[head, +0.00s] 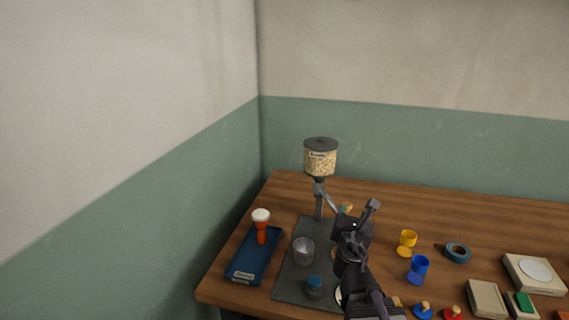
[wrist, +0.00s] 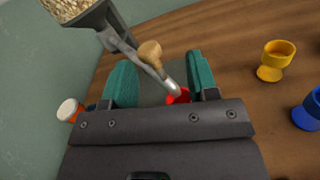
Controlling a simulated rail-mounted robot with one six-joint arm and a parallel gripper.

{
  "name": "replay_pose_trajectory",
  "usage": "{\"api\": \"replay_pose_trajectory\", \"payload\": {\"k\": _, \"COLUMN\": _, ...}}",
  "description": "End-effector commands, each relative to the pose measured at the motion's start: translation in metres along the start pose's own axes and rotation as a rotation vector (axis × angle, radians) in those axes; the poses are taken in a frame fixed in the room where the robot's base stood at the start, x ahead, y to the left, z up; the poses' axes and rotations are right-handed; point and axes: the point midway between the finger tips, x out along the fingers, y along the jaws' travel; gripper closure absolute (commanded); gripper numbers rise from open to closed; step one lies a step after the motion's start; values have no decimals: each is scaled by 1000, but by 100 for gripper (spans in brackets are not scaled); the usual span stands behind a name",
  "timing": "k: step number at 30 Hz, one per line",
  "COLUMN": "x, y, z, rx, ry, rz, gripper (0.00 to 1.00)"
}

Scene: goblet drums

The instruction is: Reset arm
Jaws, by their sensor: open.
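My gripper (head: 347,212) is above the dark base plate (head: 287,287), in front of the dispenser (head: 320,160), whose clear hopper holds pale grains. In the wrist view its two teal fingers (wrist: 160,70) are spread apart. The dispenser's metal spout (wrist: 172,84) and wooden knob (wrist: 150,50) show between them; I cannot tell if they touch a finger. A red thing (wrist: 178,96) is partly hidden under the spout's end, behind my gripper body. I see nothing held between the fingers.
A blue tray (head: 240,272) at left holds an orange drum (head: 262,232) with a white top. A metal cup (head: 303,254) and blue jar (head: 314,290) stand on the plate. Yellow (head: 408,238) and blue (head: 419,265) goblets, tape (head: 457,253) and boxes (head: 535,273) lie right.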

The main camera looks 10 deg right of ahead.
Motion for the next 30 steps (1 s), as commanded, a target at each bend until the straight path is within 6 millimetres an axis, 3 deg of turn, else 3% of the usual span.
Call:
{"api": "replay_pose_trajectory", "payload": {"k": 1, "x": -2, "y": -6, "z": 11, "rx": 170, "ry": 18, "rz": -74, "gripper": 46}}
{"api": "replay_pose_trajectory", "payload": {"k": 3, "x": -10, "y": -23, "z": 9, "rx": 558, "ry": 62, "rz": -260, "gripper": 46}}
{"api": "replay_pose_trajectory", "payload": {"k": 6, "x": -42, "y": -36, "z": -19, "rx": 1200, "ry": 142, "rz": -666, "gripper": 46}}
{"api": "replay_pose_trajectory", "payload": {"k": 9, "x": -97, "y": -20, "z": -55, "rx": 1675, "ry": 196, "rz": -1171, "gripper": 46}}
{"api": "replay_pose_trajectory", "payload": {"k": 11, "x": -130, "y": -2, "z": -68, "rx": 1826, "ry": 207, "rz": -1461, "gripper": 46}}
{"api": "replay_pose_trajectory", "payload": {"k": 13, "x": -161, "y": 15, "z": -76, "rx": 1897, "ry": 203, "rz": -1726, "gripper": 46}}
{"api": "replay_pose_trajectory", "payload": {"k": 16, "x": -182, "y": 27, "z": -79, "rx": 1915, "ry": 191, "rz": -1914, "gripper": 46}}
{"api": "replay_pose_trajectory", "payload": {"k": 30, "x": -185, "y": 28, "z": -82, "rx": 1916, "ry": 188, "rz": -1940, "gripper": 46}}
